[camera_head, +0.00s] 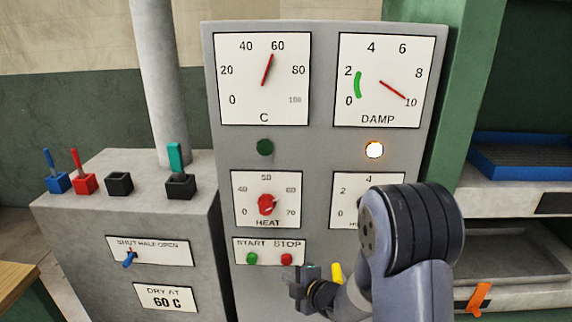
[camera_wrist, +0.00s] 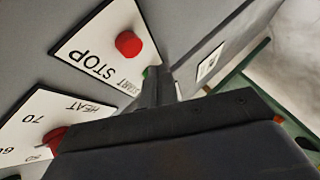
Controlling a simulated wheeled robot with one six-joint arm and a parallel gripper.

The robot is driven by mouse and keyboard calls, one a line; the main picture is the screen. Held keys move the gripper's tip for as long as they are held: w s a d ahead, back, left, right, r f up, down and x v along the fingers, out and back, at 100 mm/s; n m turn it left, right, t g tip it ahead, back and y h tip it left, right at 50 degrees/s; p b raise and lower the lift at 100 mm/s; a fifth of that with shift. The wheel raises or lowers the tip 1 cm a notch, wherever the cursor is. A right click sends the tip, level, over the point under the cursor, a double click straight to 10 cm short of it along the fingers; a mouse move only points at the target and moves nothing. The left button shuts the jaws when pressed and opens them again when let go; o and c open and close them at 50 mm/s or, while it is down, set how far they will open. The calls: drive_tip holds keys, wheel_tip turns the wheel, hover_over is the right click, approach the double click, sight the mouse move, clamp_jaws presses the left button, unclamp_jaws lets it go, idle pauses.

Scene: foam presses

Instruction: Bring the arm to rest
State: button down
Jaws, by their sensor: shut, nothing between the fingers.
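My gripper (camera_head: 296,282) is in front of the grey panel (camera_head: 322,105), just below the red STOP button (camera_head: 286,259). The green START button (camera_head: 251,258) is to its left. In the wrist view my gripper (camera_wrist: 160,80) has its fingers together and holds nothing. There the red STOP button (camera_wrist: 128,43) shows beside the fingers, and the green START button is partly hidden by them. I cannot tell whether the fingertips touch the panel. My arm is bent and covers part of the lower right dial plate (camera_head: 345,205).
The C gauge (camera_head: 290,105) reads about 60. The DAMP gauge (camera_head: 400,110) reads near 10, with a lit lamp (camera_head: 374,150) below. The red HEAT knob (camera_head: 267,205) is close by. A grey cabinet (camera_head: 75,225) with levers stands left; shelves with a blue tray (camera_head: 520,158) stand right.

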drive_tip(key=p, duration=0.2)
drive_tip(key=shift+s+r+p, duration=0.2)
drive_tip(key=shift+s+p, duration=0.1)
drive_tip(key=shift+s, duration=0.05)
drive_tip(key=shift+s+a+f+b, duration=0.1)
drive_tip(key=shift+s+b, duration=0.75)
drive_tip(key=shift+s, duration=0.65)
drive_tip(key=shift+s+a+f+b, duration=0.1)
drive_tip(key=shift+s+b, duration=0.7)
drive_tip(key=shift+s, duration=0.65)
drive_tip(key=shift+w+d, duration=0.1)
drive_tip(key=w, duration=0.6)
drive_tip(key=shift+f+b, duration=0.2)
drive_tip(key=shift+b, duration=0.1)
